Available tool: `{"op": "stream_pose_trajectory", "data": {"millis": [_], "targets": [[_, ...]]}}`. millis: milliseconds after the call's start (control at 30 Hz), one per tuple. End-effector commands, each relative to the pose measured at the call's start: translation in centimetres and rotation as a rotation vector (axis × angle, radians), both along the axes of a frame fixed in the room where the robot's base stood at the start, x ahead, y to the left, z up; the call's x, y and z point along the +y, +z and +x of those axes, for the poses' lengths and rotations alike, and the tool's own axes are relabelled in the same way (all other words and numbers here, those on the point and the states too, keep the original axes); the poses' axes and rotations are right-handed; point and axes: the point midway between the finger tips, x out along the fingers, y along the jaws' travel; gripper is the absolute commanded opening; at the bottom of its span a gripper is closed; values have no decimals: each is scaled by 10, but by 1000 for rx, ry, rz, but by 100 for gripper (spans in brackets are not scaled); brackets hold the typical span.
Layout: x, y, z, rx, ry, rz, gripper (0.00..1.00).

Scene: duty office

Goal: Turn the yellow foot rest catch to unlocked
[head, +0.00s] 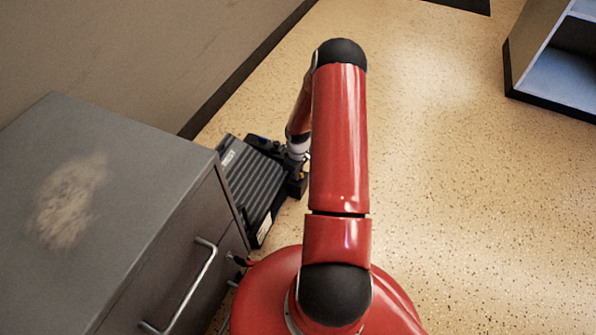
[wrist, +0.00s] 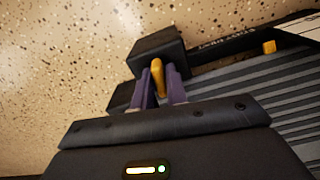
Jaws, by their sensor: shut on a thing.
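The foot rest (head: 250,185) is a dark, ribbed, tilted plate on the floor beside the cabinet. Its ribbed top also shows at the right of the wrist view (wrist: 255,95). The yellow catch (wrist: 157,72) is a narrow upright lever against a black block (wrist: 158,48) at the foot rest's edge. My gripper (wrist: 160,90) has its two purplish fingers on either side of the catch and is shut on it. The fingers' lower parts are hidden behind the dark gripper body. In the head view, my arm partly covers the foot rest's right side, and the grip is too small to make out.
A grey cabinet (head: 110,185) with a bar handle stands close on the left of the foot rest. A small yellow piece (wrist: 269,47) sits on the foot rest's lettered black rail. A shelf unit (head: 550,60) stands at the far right. The speckled floor (head: 470,200) between is clear.

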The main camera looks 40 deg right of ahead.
Motion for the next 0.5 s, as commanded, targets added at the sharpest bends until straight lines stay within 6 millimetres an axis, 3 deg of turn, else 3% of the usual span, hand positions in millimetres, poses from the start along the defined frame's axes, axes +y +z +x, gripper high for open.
{"op": "stream_pose_trajectory", "data": {"millis": [500], "targets": [[0, 0, -1, 2, 156, 0, 0]]}}
